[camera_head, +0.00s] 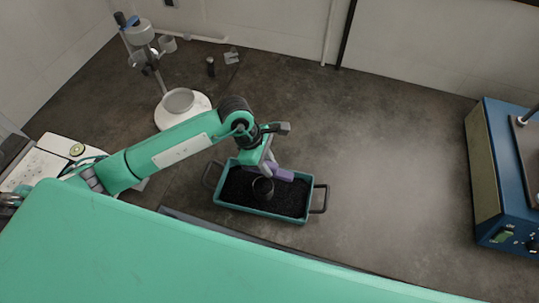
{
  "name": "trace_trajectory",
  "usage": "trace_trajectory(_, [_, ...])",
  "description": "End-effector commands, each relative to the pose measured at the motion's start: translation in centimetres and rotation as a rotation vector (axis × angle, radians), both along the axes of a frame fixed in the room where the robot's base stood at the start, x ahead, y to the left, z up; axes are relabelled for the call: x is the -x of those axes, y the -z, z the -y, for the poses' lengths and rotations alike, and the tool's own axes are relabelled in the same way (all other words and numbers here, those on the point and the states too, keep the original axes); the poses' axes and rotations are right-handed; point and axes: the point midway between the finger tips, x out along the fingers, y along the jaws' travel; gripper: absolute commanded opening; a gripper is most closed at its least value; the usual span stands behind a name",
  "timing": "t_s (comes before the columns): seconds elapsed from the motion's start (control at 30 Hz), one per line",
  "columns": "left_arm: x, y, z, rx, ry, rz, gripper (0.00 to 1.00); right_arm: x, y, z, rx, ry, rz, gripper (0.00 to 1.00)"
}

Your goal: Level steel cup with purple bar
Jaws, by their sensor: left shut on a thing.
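My left gripper (268,167) reaches in from the left over a green tray (250,211) filled with dark grains. It is shut on a purple bar (284,174), which juts out to the right of the fingers. A small steel cup (263,188) stands in the grains in the middle of the tray, just below the bar in the picture. It looks dark and I cannot tell how full it is. Whether the bar touches the cup's rim is too small to tell. My right gripper is not in view.
The tray has a dark handle at each end. A white stand (184,104) with a round bowl is at the back left. A small dark bottle (211,66) is behind it. A blue machine (492,180) is at the right edge. The surface between tray and machine is clear.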

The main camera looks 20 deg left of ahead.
Motion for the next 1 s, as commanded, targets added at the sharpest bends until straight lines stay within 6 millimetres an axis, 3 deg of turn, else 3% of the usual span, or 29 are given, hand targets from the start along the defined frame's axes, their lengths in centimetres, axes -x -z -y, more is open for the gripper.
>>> trace_trajectory(0.33, [3.3, -0.3, 0.0, 0.000, 0.000, -0.001, 0.00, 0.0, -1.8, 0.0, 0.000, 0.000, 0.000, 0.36])
trace_trajectory(0.9, [8.4, 0.0, -0.1, 0.000, 0.002, 0.000, 0.00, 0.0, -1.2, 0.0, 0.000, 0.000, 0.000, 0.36])
trace_trajectory(1.0, [8.2, -1.4, -0.1, 0.000, 0.001, 0.003, 0.00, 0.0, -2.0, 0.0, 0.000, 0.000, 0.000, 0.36])
